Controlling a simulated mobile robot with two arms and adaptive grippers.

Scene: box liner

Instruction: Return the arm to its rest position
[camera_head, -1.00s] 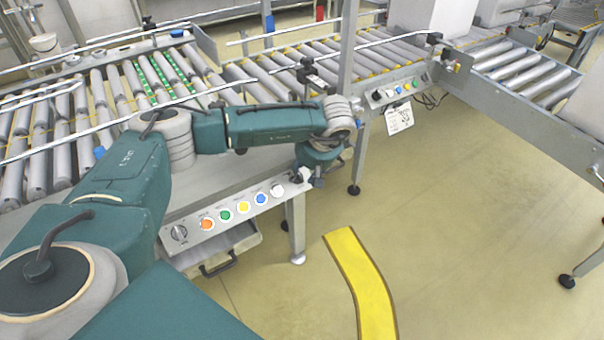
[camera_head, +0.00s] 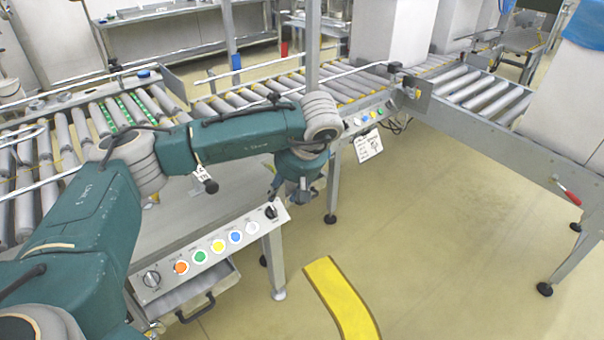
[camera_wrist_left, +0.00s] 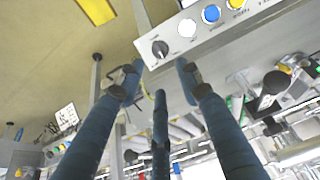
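My left arm, dark teal with grey joints, reaches in from the left of the head view over the front edge of the roller table. My left gripper (camera_head: 298,192) hangs beside the right end of the button panel (camera_head: 215,250), partly hidden by the wrist. In the left wrist view its blue fingers (camera_wrist_left: 160,78) are spread apart with nothing between them, so it is open and empty. The panel with its black knob also shows at the top of the left wrist view (camera_wrist_left: 187,30). My right gripper is out of view.
A roller conveyor (camera_head: 290,88) runs behind, and another (camera_head: 480,95) stands at right. A metal post (camera_head: 313,45) rises behind the arm. A tall white box (camera_head: 385,30) stands at the back. Yellow tape (camera_head: 340,295) marks the open floor at front right.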

